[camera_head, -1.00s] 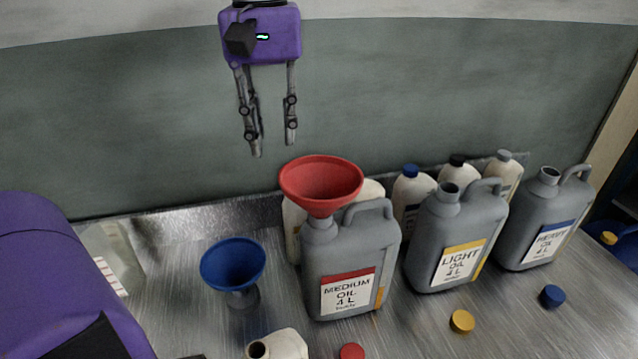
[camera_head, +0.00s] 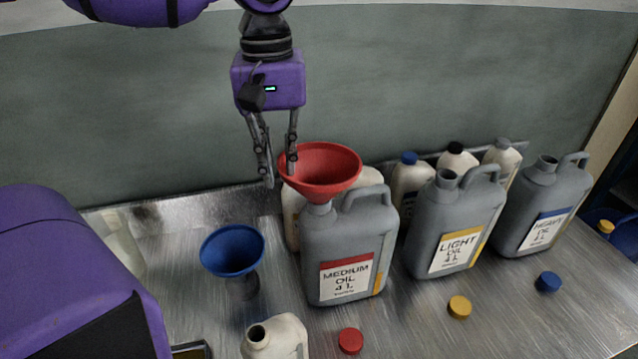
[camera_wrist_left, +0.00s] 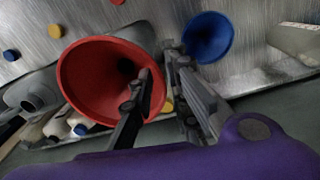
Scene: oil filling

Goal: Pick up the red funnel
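The red funnel (camera_head: 328,160) stands upright in the neck of the grey medium oil can (camera_head: 349,245). My left gripper (camera_head: 278,180) hangs from above at the funnel's left rim. Its two fingers are apart: one overlaps the funnel's mouth, the other is outside the rim to the left. In the left wrist view the funnel (camera_wrist_left: 85,80) fills the left middle. One finger of the left gripper (camera_wrist_left: 158,58) crosses its mouth and the other is beside it, with the rim between them. Contact cannot be told. My right gripper is not in view.
A blue funnel (camera_head: 233,248) stands to the left. Light (camera_head: 456,225) and heavy (camera_head: 543,208) oil cans stand to the right, with white bottles (camera_head: 410,180) behind. Red (camera_head: 351,341), yellow (camera_head: 459,307) and blue (camera_head: 548,282) caps lie in front. A white bottle (camera_head: 274,338) is at the bottom edge.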

